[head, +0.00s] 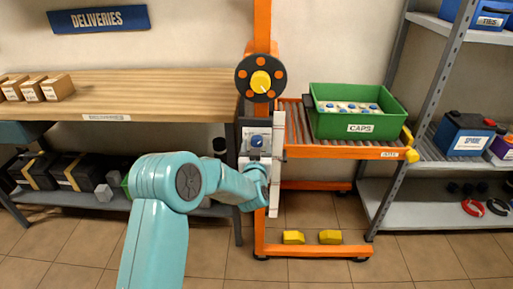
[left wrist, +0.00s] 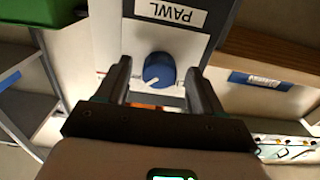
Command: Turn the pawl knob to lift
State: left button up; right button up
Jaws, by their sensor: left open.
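The pawl knob (head: 257,141) is a small round blue knob on the lift's orange post. My left gripper (left wrist: 159,74) is open, with one finger on each side of the knob and a visible gap on both sides. In the head view, my left arm comes up from below and its wrist covers part of the post under the knob. My right gripper is not in view.
Above the knob is a black hand wheel (head: 261,78) with a yellow hub. To the right, a green CAPS crate (head: 360,126) stands on an orange roller platform (head: 296,130). A wooden bench (head: 150,95) is on the left and a grey shelf (head: 425,180) on the right.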

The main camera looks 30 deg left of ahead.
pick_arm(q)
jog(key=c, duration=1.1)
jog(key=shift+o, duration=0.2)
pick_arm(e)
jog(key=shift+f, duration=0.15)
pick_arm(q)
jog(key=shift+f+n+b, duration=0.2)
jog(key=shift+n+b, duration=0.2)
jog(key=shift+b, duration=0.3)
jog(key=n+b, duration=1.2)
jog(key=b, duration=0.3)
jog(key=shift+d, duration=0.1)
jog(key=n+b, duration=0.3)
jog(key=n, duration=0.1)
jog(key=shift+r+b, duration=0.15)
jog(key=shift+b, duration=0.25)
jog(key=shift+r+n+b, duration=0.1)
jog(key=shift+n+b, duration=0.3)
jog(key=shift+n, duration=0.3)
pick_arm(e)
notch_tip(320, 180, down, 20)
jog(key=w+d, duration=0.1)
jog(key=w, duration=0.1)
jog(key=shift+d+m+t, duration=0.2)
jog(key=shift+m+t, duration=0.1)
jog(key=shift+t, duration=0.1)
